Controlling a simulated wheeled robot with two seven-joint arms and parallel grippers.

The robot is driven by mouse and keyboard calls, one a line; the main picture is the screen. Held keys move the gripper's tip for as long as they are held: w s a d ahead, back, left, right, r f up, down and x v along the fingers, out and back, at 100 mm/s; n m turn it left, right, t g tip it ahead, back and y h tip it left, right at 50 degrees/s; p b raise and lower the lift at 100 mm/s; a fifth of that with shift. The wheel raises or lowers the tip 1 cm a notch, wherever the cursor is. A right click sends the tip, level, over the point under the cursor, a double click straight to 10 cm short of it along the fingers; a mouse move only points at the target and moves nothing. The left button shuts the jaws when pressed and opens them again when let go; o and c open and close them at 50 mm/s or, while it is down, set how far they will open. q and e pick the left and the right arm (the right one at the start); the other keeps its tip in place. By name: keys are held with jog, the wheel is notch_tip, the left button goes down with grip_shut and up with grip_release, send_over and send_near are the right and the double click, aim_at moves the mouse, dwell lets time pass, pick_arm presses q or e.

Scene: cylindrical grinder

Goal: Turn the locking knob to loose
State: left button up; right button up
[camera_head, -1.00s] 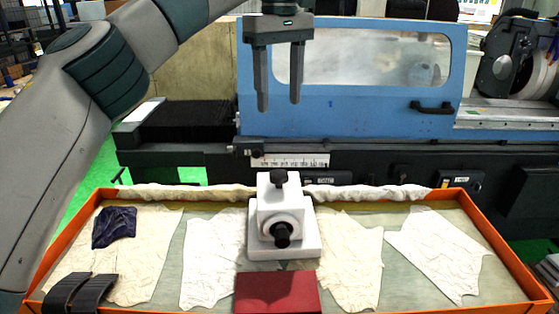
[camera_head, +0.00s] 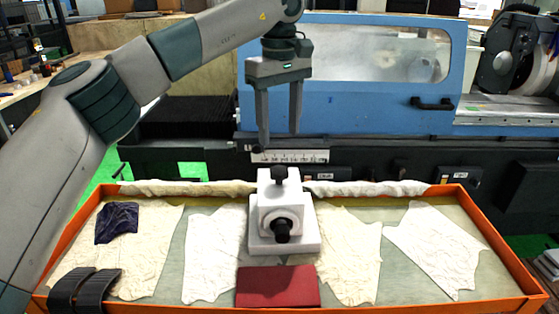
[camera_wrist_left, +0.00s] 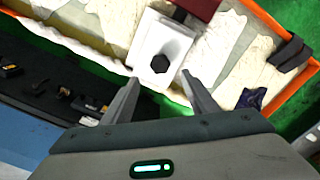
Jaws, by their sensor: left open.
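A white block-shaped fixture (camera_head: 266,240) stands in the middle of the orange tray. My left gripper (camera_head: 278,141) hangs pointing down above and behind the fixture. Its two fingers are apart and empty, and also show in the left wrist view (camera_wrist_left: 160,88). They do not touch the knob. My right gripper is in neither view.
The orange tray (camera_head: 501,250) holds pale cloths (camera_head: 436,245), a dark blue cloth (camera_head: 117,222), a red block (camera_head: 277,287) and black curved pieces (camera_head: 84,289). The blue grinder door (camera_head: 385,105) and dark machine base (camera_head: 400,165) stand behind it.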

aim_at(280, 170)
pick_arm(q)
notch_tip(280, 170, down, 10)
jog(key=p, duration=0.2)
jog(key=shift+r+p, duration=0.2)
jog(key=shift+p, duration=0.1)
jog(key=c, duration=1.1)
jog(key=shift+o, duration=0.2)
jog(key=shift+b, duration=0.3)
